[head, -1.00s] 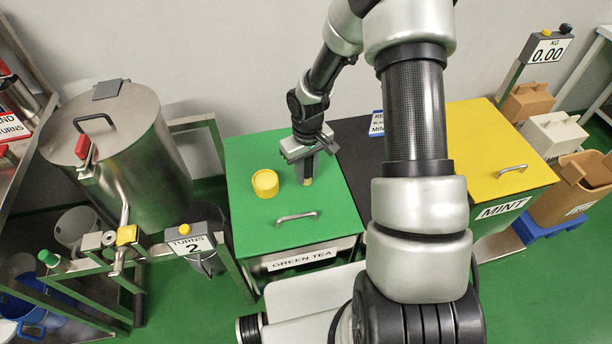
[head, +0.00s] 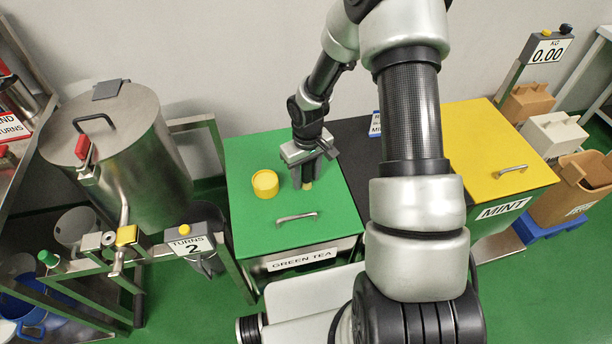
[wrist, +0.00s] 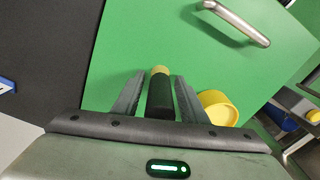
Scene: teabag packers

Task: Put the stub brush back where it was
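The stub brush has a black handle and a yellowish tip. In the wrist view the stub brush (wrist: 160,98) is between the two fingers, with narrow gaps at its sides. The brush looks upright, tip down on the lid. My gripper (head: 307,180) is open around it, its fingers (wrist: 160,95) apart on either side, pointing down.
A yellow round pot (head: 265,183) stands on the green lid just left of the gripper; it also shows in the wrist view (wrist: 218,107). A metal handle (head: 297,217) is at the lid's front. A dark surface (head: 352,150) lies right, then a yellow MINT lid (head: 485,135).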

